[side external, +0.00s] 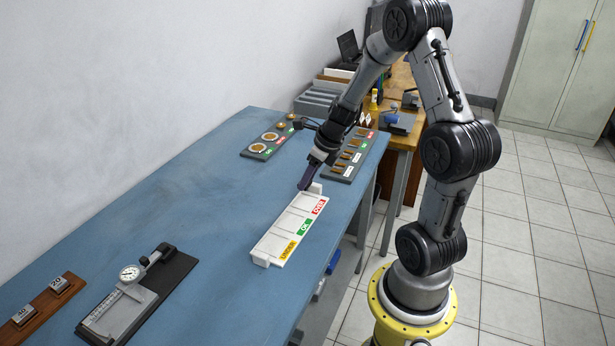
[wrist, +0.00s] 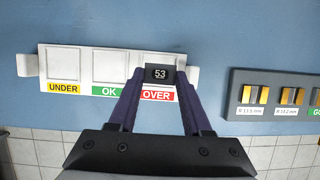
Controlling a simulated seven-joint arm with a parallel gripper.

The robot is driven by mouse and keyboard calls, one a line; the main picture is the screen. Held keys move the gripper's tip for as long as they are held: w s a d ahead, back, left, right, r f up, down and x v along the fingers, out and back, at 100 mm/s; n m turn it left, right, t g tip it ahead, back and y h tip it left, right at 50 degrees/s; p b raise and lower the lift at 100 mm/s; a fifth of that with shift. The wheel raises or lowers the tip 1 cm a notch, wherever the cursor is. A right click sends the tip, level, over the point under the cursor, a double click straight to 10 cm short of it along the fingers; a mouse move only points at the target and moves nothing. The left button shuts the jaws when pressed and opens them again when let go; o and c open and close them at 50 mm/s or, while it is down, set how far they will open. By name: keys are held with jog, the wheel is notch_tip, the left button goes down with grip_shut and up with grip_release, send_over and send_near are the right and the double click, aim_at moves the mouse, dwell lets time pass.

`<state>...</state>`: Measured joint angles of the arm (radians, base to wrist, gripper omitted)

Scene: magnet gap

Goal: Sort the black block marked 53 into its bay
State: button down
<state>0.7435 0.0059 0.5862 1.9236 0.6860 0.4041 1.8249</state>
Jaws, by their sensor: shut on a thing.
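The black block marked 53 (wrist: 159,73) sits between the fingertips of my gripper (wrist: 159,80), number facing the wrist camera. My gripper (side external: 305,184) is shut on it. The white tray (side external: 283,228) has three bays labelled UNDER, OK and OVER; it also shows in the wrist view (wrist: 27,65). In the wrist view the block and fingertips overlap the OVER bay, the rightmost one, above its red OVER label (wrist: 157,95). In the side view my gripper is at the tray's far, OVER end. The block's height above the bay floor cannot be told.
A grey rack with labelled pieces (side external: 347,158) lies beyond the tray, also at right in the wrist view (wrist: 270,98). A board with round pieces (side external: 267,143) is farther back. A dial gauge (side external: 130,273) and wooden block holder (side external: 42,305) stand nearer. The blue tabletop between is clear.

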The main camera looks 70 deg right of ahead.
aim_at(304, 202)
jog(key=shift+f, duration=2.6)
jog(key=shift+f, duration=0.2)
jog(key=c, duration=0.6)
grip_release()
jog(key=shift+f, duration=0.1)
jog(key=o, duration=0.6)
